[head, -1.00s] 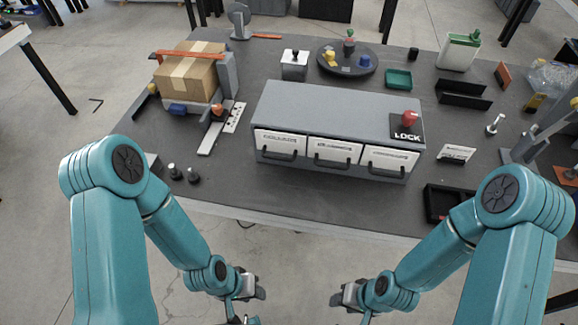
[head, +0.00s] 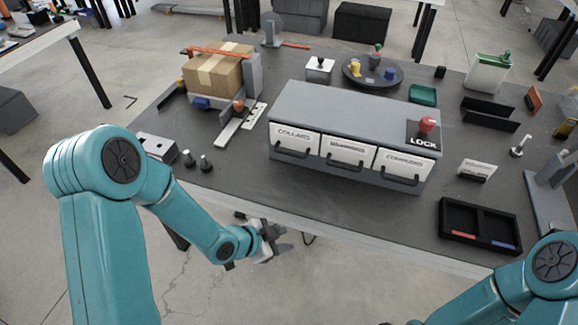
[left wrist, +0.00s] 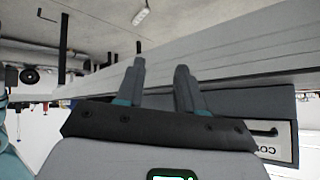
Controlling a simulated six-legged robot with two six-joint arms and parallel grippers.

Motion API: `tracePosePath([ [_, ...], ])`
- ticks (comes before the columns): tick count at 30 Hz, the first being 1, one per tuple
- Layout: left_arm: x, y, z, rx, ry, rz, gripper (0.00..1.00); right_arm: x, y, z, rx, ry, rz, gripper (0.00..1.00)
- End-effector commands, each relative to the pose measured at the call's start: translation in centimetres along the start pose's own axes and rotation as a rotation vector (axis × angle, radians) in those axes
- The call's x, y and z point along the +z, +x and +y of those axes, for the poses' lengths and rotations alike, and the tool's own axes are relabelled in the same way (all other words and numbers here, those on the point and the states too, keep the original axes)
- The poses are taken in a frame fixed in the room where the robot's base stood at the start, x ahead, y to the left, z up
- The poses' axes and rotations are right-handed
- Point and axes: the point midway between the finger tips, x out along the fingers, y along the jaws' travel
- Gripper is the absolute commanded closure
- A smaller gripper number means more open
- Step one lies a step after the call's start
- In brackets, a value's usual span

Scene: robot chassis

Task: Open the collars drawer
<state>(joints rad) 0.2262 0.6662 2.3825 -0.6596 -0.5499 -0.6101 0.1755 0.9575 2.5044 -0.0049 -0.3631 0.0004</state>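The grey drawer cabinet (head: 345,112) stands on the dark table with three white drawer fronts, all closed. The left front reads as the collars drawer (head: 296,137) and has a black bar handle (head: 291,152) low on it. My left gripper (head: 284,240) is in front of the table's near edge, below and apart from the collars handle. In the left wrist view its two fingers (left wrist: 160,82) are spread with nothing between them. A white front lettered "CO" shows there at the right edge (left wrist: 272,148). My right gripper is out of view; only its arm shows at the lower right.
A red knob (head: 427,125) sits on the cabinet top beside the word LOCK. Two dark pegs (head: 197,161) stand left of the cabinet, and a black tray (head: 479,226) lies to its right. The table strip before the drawers is clear.

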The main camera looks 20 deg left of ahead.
Motion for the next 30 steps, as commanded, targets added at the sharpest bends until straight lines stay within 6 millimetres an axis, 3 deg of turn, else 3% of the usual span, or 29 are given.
tracePosePath([
  [1, -0.1, 0.4, -1.6, -0.045, 0.105, 0.048, 0.63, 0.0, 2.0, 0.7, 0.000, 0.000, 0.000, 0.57],
  [5, -2.0, -0.8, -5.6, -0.166, 0.394, 0.154, 0.63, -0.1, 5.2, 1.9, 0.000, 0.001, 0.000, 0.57],
  [9, -3.2, -3.6, -9.6, -0.344, 0.727, 0.225, 0.63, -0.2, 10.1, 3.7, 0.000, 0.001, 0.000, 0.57],
  [12, -3.3, -6.4, -11.4, -0.476, 0.928, 0.231, 0.63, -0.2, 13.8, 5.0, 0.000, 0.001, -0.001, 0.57],
  [15, -3.2, -8.7, -12.3, -0.565, 1.033, 0.217, 0.63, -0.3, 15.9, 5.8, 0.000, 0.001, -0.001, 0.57],
  [19, -3.2, -10.3, -12.8, -0.621, 1.079, 0.201, 0.63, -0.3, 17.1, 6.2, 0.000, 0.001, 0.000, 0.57],
  [23, -3.6, -10.5, -13.1, -0.635, 1.088, 0.197, 0.63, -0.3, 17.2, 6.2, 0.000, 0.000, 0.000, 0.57],
  [30, -5.6, -6.7, -14.7, -0.630, 1.085, 0.200, 0.63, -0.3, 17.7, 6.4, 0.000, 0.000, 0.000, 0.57],
])
